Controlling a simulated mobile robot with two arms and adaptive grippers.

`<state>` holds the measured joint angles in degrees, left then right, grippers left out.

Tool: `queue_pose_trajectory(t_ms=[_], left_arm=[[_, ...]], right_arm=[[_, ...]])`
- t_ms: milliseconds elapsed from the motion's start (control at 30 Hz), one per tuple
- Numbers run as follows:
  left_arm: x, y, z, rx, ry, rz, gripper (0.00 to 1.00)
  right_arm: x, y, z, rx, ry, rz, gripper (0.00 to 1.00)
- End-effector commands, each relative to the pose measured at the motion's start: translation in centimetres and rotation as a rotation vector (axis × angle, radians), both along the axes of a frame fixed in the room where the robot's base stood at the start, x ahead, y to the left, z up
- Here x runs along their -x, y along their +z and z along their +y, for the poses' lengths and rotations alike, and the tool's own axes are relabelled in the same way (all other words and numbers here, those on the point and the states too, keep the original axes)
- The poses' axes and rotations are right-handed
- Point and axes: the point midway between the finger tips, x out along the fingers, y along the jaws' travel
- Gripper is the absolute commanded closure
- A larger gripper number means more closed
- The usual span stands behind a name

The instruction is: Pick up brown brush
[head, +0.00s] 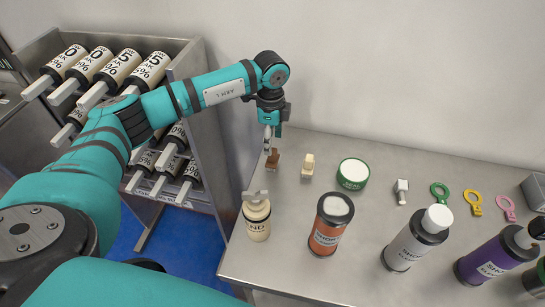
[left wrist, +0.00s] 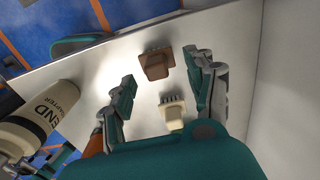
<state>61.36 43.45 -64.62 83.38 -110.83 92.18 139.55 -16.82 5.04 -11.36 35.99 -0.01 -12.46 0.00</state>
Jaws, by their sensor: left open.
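The brown brush (head: 272,160) stands on the metal table (head: 325,215) near its back left corner. In the left wrist view the brown brush (left wrist: 156,64) lies ahead, between the lines of the two fingers and a little beyond the fingertips. My left gripper (head: 271,136) is just above and behind the brush in the head view. Its fingers are spread apart with nothing held between them, as the left wrist view (left wrist: 165,75) shows. My right gripper is in neither view.
A cream brush (head: 308,165) stands just right of the brown one and shows between the fingers in the left wrist view (left wrist: 172,112). A cream bottle (head: 257,217), an orange-labelled bottle (head: 329,224) and a green tin (head: 353,173) stand nearby. The wall (head: 400,75) is close behind.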

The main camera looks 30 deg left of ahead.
Motion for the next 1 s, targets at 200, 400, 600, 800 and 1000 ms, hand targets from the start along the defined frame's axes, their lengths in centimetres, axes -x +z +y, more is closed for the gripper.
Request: queue_pose_trajectory(t_ms=[200,400,600,800,1000], left_arm=[[0.5,-2.0,-0.6,0.001,-0.003,0.006,0.44],[0.5,-4.8,-0.8,0.001,0.000,0.002,0.44],[0.5,-5.4,-0.8,0.001,-0.002,0.000,0.44],[0.5,-5.4,-0.8,0.001,-0.002,0.000,0.59],[0.5,-5.3,-0.8,0.001,-0.001,0.000,0.85]], right_arm=[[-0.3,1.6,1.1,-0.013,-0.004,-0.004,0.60],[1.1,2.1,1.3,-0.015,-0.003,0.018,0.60],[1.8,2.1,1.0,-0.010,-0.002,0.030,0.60],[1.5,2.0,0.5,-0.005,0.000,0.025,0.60],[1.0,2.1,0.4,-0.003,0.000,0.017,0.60]])
